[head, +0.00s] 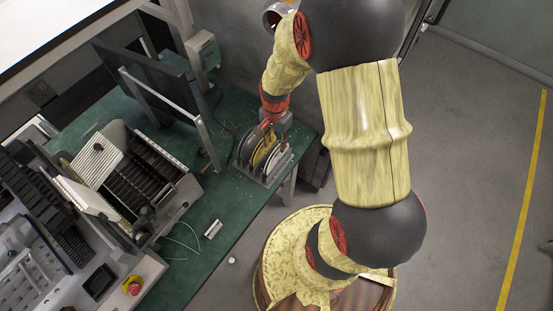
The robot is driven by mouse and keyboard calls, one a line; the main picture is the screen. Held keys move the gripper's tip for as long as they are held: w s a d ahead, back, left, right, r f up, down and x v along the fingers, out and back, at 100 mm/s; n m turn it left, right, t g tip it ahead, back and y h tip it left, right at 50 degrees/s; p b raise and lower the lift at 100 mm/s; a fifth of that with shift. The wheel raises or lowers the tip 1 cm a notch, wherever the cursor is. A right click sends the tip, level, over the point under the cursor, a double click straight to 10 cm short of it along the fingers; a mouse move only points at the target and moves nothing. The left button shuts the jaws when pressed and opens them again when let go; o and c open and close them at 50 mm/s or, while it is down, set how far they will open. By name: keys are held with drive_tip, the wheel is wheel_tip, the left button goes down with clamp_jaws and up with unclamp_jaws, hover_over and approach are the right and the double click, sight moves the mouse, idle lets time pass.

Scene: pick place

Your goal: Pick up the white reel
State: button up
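Several upright reels stand side by side in a grey rack (252,176) at the right corner of the green table. A whitish reel (281,164) shows at the right end of the rack, with a yellow one (264,152) to its left. Which of the pale reels is the white one is hard to tell at this size. My gripper (268,131) is at the end of my arm, just above the reels and overlapping their upper edges in the view. Its fingers are small and partly hidden, so I cannot tell whether it is open or touches a reel.
The green table (215,190) carries a machine with an open dark-slotted box (145,170) and a monitor-like panel (150,85) behind it. A small pale block (213,229) and thin wires lie near the front edge. A red button (133,287) is at lower left. Open floor lies right.

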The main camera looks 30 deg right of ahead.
sight(277, 150)
wheel_tip(277, 150, down, 5)
drive_tip(key=shift+s+d+f+b, duration=0.1)
drive_tip(key=shift+d+b, duration=0.05)
drive_tip(key=shift+b, duration=0.25)
drive_tip(key=shift+c, duration=0.2)
drive_tip(key=c, duration=0.7)
clamp_jaws()
